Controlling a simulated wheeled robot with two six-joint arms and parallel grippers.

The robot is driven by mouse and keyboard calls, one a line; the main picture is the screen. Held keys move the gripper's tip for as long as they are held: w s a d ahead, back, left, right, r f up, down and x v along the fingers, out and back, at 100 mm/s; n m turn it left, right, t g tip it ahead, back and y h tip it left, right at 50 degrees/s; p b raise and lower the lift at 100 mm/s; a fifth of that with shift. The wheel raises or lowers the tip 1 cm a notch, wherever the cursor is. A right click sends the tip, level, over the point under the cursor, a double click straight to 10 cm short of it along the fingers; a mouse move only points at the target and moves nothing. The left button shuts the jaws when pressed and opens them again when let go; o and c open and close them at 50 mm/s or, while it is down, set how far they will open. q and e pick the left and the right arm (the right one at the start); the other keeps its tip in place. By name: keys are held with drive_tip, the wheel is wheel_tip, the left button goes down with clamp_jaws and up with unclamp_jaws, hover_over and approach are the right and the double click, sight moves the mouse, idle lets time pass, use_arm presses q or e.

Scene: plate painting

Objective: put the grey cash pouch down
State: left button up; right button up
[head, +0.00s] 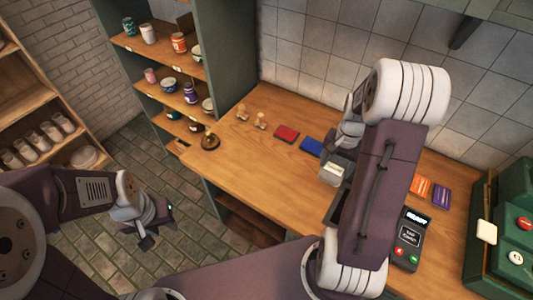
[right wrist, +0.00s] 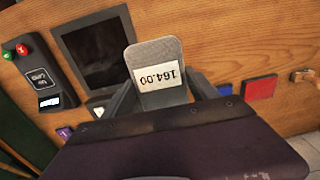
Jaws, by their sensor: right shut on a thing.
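The grey cash pouch (right wrist: 158,55) shows in the right wrist view, with a white label reading 164.00. It is between the fingers of my right gripper (right wrist: 160,95), which is shut on it. In the head view the pouch (head: 334,170) is over the wooden counter (head: 240,165), beside a dark panel (head: 341,209). I cannot tell whether it touches the counter. My right gripper (head: 343,150) is partly hidden by my arm there. My left gripper (head: 147,238) hangs over the tiled floor, away from the counter; its opening is unclear.
A card reader (head: 408,238) stands near the front of the counter. Red (head: 286,134) and blue (head: 311,146) pads lie left of the pouch; orange (head: 420,188) and purple (head: 441,196) ones lie right. A bell (head: 210,141) is at the left end. A green box (head: 500,230) is far right.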

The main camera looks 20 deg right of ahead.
drive_tip(key=p, duration=0.2)
hover_over(295, 180)
drive_tip(key=f, duration=0.6)
drive_tip(key=shift+s+d+f, duration=0.15)
drive_tip(key=shift+d+f, duration=0.15)
drive_tip(key=shift+d, duration=0.05)
drive_tip(key=shift+w+a+f, duration=0.25)
drive_tip(key=shift+a+f, duration=0.05)
drive_tip(key=shift+f, duration=0.05)
wheel_tip(295, 180, down, 3)
drive_tip(key=shift+s+f+p, duration=0.15)
drive_tip(key=shift+p, duration=0.5)
drive_tip(key=shift+f, duration=0.35)
drive_tip(key=shift+f, duration=0.1)
drive_tip(key=shift+f, duration=0.1)
drive_tip(key=o, duration=1.6)
